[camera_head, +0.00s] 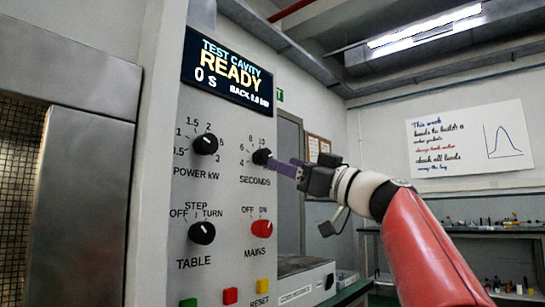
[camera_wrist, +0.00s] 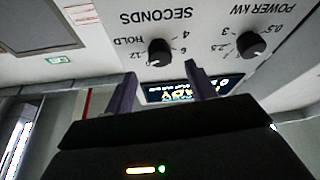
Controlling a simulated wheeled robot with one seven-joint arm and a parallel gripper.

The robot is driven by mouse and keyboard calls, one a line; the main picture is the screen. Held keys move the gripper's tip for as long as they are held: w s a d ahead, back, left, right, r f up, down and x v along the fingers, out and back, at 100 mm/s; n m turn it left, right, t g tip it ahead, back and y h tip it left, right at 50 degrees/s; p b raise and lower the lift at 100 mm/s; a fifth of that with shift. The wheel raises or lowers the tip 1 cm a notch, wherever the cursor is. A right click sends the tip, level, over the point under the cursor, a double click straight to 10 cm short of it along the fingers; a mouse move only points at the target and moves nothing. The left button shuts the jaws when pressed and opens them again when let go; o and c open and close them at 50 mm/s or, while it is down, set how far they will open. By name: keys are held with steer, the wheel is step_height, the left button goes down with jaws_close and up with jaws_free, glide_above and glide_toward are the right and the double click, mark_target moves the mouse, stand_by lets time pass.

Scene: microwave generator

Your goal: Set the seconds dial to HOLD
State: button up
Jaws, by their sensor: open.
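The seconds dial (camera_head: 262,157) is a black round knob on the grey panel, at the upper right below the display. In the wrist view the seconds dial (camera_wrist: 160,52) appears upside down, with HOLD, 12, 6 and 4 printed around it. A small light mark shows on its lower edge, on the side of the higher numbers and away from HOLD; the exact setting is hard to read. My gripper (camera_head: 275,162) has purple fingers pointing at the panel close to this dial. In the wrist view my gripper (camera_wrist: 161,82) is open and empty, its fingertips apart, with the dial beyond the gap between them.
The power dial (camera_head: 205,144) is left of the seconds dial. The table dial (camera_head: 202,232) and red mains dial (camera_head: 262,229) sit below. Colored buttons (camera_head: 230,296) line the bottom. The display (camera_head: 229,70) reads READY, 0 s.

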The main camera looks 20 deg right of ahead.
mark_target(268, 157)
steer(key=p+x, duration=0.2)
steer(key=x, duration=0.3)
steer(key=shift+w+a, duration=0.15)
steer(key=c, duration=1)
steer(key=shift+m, duration=0.4)
